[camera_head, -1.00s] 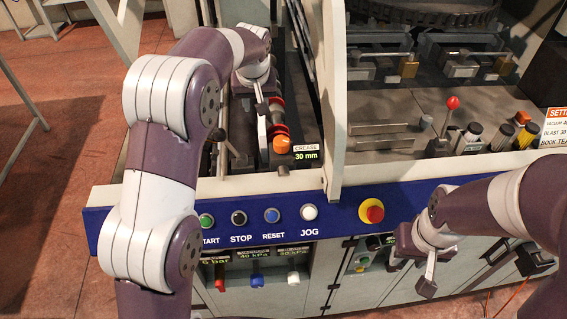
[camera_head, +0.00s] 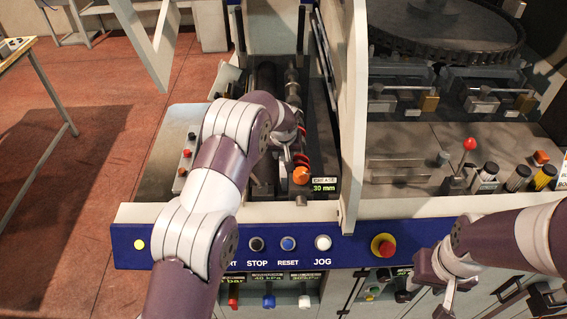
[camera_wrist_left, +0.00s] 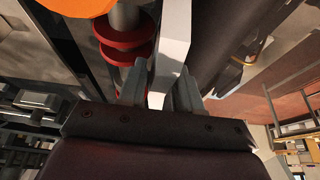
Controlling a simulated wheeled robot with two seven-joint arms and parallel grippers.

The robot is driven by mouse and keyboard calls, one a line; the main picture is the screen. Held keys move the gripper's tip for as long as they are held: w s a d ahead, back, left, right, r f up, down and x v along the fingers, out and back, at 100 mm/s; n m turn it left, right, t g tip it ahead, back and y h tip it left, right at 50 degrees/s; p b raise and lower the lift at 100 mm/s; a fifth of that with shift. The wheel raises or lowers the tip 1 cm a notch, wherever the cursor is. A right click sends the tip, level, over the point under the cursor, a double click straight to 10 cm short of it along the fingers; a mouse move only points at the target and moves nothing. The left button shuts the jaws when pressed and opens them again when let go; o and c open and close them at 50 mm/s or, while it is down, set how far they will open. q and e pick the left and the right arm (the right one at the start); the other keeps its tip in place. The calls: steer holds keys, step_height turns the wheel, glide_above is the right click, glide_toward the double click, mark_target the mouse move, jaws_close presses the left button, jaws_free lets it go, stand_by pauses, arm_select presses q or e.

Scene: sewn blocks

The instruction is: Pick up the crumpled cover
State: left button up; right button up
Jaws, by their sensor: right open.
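I cannot clearly make out a crumpled cover. A pale, irregular shape (camera_head: 225,80) shows beside the dark rollers in the head view; I cannot tell what it is. My left gripper (camera_head: 287,150) is low in the roller bay, close to the orange knob (camera_head: 301,175). In the left wrist view its two fingers (camera_wrist_left: 160,88) stand on either side of a pale bar (camera_wrist_left: 175,40); I cannot tell whether they press on it. Red discs (camera_wrist_left: 125,50) are just left of the fingers. My right gripper (camera_head: 440,298) is open and empty in front of the cabinet.
A blue panel with buttons and a red stop knob (camera_head: 383,246) runs along the front. A pale upright frame (camera_head: 353,110) stands right of the bay. A red-topped lever (camera_head: 470,143) stands farther right. The red floor (camera_head: 100,130) at left is open.

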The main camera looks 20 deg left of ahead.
arm_select(q)
steer(key=shift+s+r, duration=0.1)
steer(key=shift+s, duration=0.2)
steer(key=shift+w, duration=0.1)
jaws_close()
